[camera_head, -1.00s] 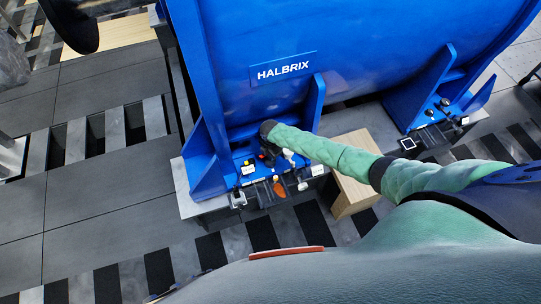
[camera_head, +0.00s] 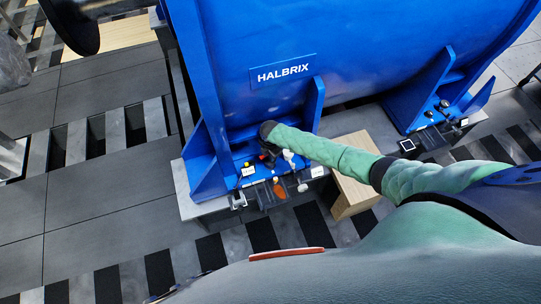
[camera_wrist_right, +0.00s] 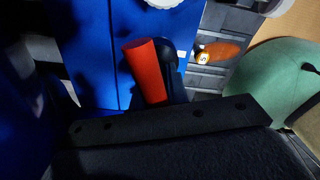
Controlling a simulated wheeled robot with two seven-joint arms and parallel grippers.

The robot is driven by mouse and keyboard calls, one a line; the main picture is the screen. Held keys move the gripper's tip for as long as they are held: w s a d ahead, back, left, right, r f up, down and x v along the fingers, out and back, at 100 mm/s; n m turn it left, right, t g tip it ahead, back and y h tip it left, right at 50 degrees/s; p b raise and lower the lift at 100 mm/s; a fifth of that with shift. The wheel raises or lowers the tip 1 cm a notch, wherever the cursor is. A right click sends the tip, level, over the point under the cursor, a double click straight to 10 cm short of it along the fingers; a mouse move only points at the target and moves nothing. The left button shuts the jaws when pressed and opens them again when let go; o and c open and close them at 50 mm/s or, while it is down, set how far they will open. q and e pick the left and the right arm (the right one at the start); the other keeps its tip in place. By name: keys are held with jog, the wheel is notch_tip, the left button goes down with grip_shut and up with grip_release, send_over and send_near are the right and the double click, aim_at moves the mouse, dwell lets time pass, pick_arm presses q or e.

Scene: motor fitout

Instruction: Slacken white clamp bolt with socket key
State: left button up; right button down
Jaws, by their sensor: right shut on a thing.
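My right gripper (camera_head: 267,153) reaches down to the blue motor foot in the head view, and my forearm and wrist cover part of it. It is shut on a red-handled tool (camera_wrist_right: 147,70), which looks like the socket key. In the right wrist view the red handle stands tilted between dark gripper parts. The tool's working end is hidden, so I cannot tell whether it sits on a bolt. A white part (camera_head: 289,158), possibly the white clamp bolt, shows just right of the gripper. My left gripper is not in view.
The large blue HALBRIX motor (camera_head: 340,50) rises behind the foot. An orange piece (camera_head: 279,190) lies in front, near small white-labelled parts. A wooden block (camera_head: 352,190) stands right of the foot. The grey floor (camera_head: 90,220) at left is clear.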

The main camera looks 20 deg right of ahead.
jog(key=shift+r+p, duration=2.5)
jog(key=shift+r, duration=0.9)
